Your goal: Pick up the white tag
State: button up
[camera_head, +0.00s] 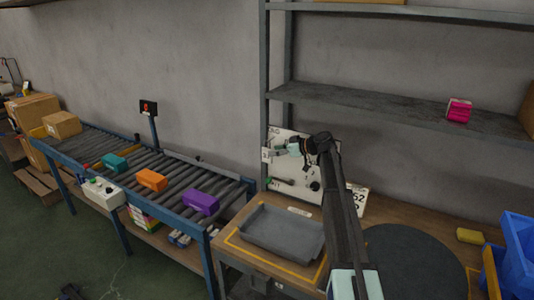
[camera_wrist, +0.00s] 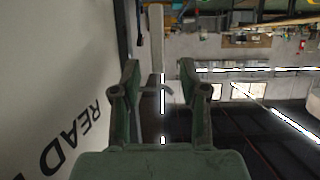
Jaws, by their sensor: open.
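A small white tag (camera_head: 267,154) shows at the left edge of the white board (camera_head: 284,168), just left of my gripper's tips. My gripper (camera_head: 279,152) is beside the upper part of the board, pointing left. In the wrist view, my gripper (camera_wrist: 158,85) is open, its two dark green fingers apart. A thin grey hook-like piece shows between them; I cannot tell whether it touches either. A pale upright strip (camera_wrist: 156,38) stands beyond the fingertips; I cannot tell if it is the tag.
The board with large black letters fills the left of the wrist view, close to my fingers. A grey tray (camera_head: 283,233) and a dark round mat (camera_head: 415,262) lie on the bench. A roller conveyor (camera_head: 185,178) with coloured blocks stands left. A shelf (camera_head: 390,107) hangs above.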

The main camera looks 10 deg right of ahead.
aim_at(267, 162)
jog(key=shift+p+x, duration=1.4)
jog(key=shift+x, duration=0.9)
jog(key=shift+w+a+f, duration=0.2)
jog(key=shift+w+f, duration=0.05)
jog(key=shift+f, duration=0.1)
jog(key=shift+c, duration=0.4)
grip_shut()
